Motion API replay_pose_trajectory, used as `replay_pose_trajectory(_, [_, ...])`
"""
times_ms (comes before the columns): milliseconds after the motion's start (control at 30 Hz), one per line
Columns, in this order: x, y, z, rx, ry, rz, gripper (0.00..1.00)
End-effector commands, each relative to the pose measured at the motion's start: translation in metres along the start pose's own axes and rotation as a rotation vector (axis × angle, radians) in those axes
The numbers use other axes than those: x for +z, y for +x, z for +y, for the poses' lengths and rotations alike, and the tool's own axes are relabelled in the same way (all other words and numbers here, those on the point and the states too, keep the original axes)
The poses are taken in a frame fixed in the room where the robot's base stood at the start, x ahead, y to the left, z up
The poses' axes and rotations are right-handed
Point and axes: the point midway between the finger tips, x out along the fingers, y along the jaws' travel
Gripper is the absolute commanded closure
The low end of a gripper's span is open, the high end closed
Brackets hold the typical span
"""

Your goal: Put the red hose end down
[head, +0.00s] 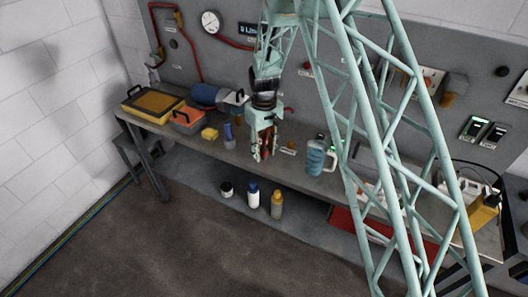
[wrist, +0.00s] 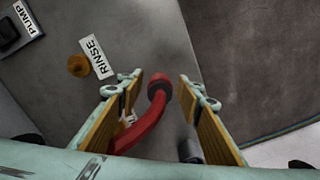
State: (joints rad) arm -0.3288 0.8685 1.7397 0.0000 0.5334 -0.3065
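My gripper (head: 263,154) hangs over the front part of the grey bench, pointing down. In the wrist view its two padded fingers (wrist: 161,80) stand apart. The red hose end (wrist: 157,103) lies between them, curved, with a dark tip towards the top of the picture. A clear gap shows between the hose and the right finger; the hose runs close by the left finger, and I cannot tell if it touches. In the head view the red hose (head: 267,145) shows only partly between the fingers. Whether it rests on the bench is unclear.
A RINSE label (wrist: 97,57) and a brass peg (wrist: 79,66) are left of the fingers, with a PUMP label (wrist: 25,18) beyond. A blue jug (head: 316,158) stands right of my gripper. Bottles (head: 277,205) stand below.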

Motion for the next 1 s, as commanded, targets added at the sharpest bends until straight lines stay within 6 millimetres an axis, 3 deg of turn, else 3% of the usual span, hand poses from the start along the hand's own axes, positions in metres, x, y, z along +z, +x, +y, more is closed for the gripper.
replay_pose_trajectory(367, [-0.001, -0.022, 0.0, 0.001, 0.0, 0.002, 0.67])
replay_pose_trajectory(1000, [0.0, -0.102, 0.0, 0.0, 0.0, 0.001, 0.67])
